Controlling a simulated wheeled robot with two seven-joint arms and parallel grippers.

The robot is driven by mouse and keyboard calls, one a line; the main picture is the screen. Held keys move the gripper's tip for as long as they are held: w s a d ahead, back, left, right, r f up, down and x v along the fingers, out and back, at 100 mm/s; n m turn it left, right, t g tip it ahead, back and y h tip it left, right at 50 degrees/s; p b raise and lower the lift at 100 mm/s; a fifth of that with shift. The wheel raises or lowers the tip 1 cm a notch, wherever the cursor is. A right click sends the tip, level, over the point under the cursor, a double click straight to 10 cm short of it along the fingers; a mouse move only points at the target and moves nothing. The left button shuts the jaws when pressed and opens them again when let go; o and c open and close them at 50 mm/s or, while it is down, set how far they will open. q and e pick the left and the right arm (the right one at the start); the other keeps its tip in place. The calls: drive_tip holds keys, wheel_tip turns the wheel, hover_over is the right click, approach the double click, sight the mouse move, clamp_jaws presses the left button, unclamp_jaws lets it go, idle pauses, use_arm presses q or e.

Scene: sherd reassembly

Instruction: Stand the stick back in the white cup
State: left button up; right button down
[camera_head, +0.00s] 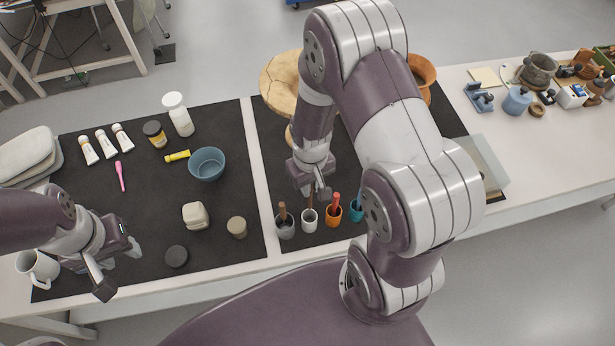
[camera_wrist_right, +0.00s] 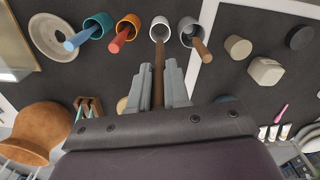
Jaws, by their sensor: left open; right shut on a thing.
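The white cup (camera_head: 309,224) stands on the dark mat between a grey cup and an orange cup. It also shows at the top of the right wrist view (camera_wrist_right: 154,30). My right gripper (camera_head: 313,190) is above the white cup, shut on the brown stick (camera_wrist_right: 158,75). The stick's far end overlaps the white cup's mouth in the wrist view; I cannot tell how deep it is, or whether it is inside. My left gripper (camera_head: 118,268) is open and empty at the left, near the front edge of the table.
Close beside the white cup stand the grey cup (camera_head: 285,231) with a brown stick, the orange cup (camera_head: 332,219) with a red stick, and a teal cup (camera_head: 356,213) with a blue stick. A blue bowl (camera_head: 207,164) and a white mug (camera_head: 38,268) stand further left.

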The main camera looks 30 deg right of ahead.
drive_tip(key=b, duration=0.4)
hover_over(310, 208)
drive_tip(key=f, duration=0.4)
drive_tip(key=shift+w+d+f, duration=0.15)
drive_tip(key=shift+w+f, duration=0.1)
drive_tip(key=shift+f, duration=0.15)
drive_tip(key=shift+f+b, duration=2.15)
drive_tip(key=shift+f, duration=1)
drive_tip(key=c, duration=1)
unclamp_jaws()
drive_tip(key=shift+r, duration=0.1)
wheel_tip(310, 208, up, 13)
drive_tip(key=shift+f, duration=0.2)
